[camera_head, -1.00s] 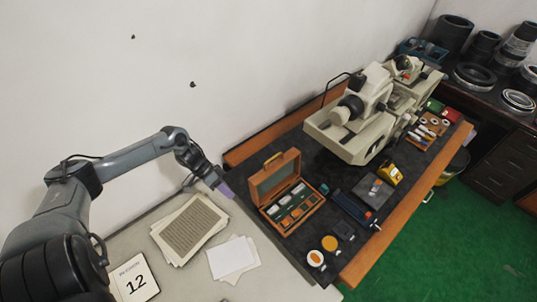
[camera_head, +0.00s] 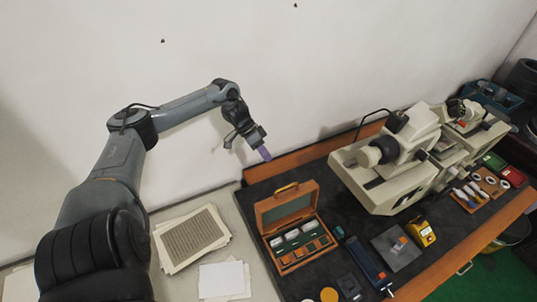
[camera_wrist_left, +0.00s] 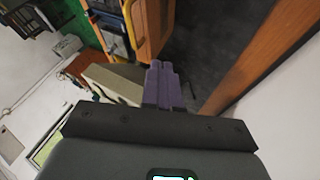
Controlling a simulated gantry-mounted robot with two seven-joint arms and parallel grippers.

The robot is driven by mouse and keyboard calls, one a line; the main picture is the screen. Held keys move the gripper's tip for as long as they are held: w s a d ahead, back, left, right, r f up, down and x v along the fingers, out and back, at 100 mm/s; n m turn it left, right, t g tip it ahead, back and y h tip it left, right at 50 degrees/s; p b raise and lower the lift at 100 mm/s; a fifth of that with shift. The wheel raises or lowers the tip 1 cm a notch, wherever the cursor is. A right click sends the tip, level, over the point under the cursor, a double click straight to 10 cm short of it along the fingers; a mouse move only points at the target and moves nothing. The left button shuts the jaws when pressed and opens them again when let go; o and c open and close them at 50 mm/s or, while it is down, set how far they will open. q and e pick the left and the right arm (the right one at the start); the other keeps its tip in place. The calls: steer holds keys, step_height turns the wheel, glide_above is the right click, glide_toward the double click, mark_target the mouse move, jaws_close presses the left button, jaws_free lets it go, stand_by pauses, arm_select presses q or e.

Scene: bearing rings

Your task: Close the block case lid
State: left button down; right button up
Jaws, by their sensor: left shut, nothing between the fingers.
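The wooden block case (camera_head: 297,229) stands on the dark bench mat with its lid (camera_head: 286,205) raised upright at the back. A handle sits on the lid's top edge. White and orange-brown blocks fill the case. My left gripper (camera_head: 265,154) is shut and empty, above and behind the lid, near the wall. In the left wrist view its purple fingers (camera_wrist_left: 164,84) are together, and the orange-brown case (camera_wrist_left: 150,28) shows just beyond them at the top, partly cut off. My right gripper is in neither view.
A large cream machine (camera_head: 395,160) stands right of the case. A wooden back rail (camera_head: 310,154) runs along the wall behind it. Papers (camera_head: 190,238) lie on the grey table to the left. A yellow device (camera_head: 421,232) and a grey plate (camera_head: 396,247) lie in front of the machine.

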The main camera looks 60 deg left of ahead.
arm_select(q)
steer(key=w+d+f+p, duration=0.2)
steer(key=w+d+f, duration=0.1)
steer(key=d+f, duration=0.3)
steer(key=shift+d+f+p, duration=0.4)
steer(key=shift+d, duration=0.4)
steer(key=shift+r, duration=0.1)
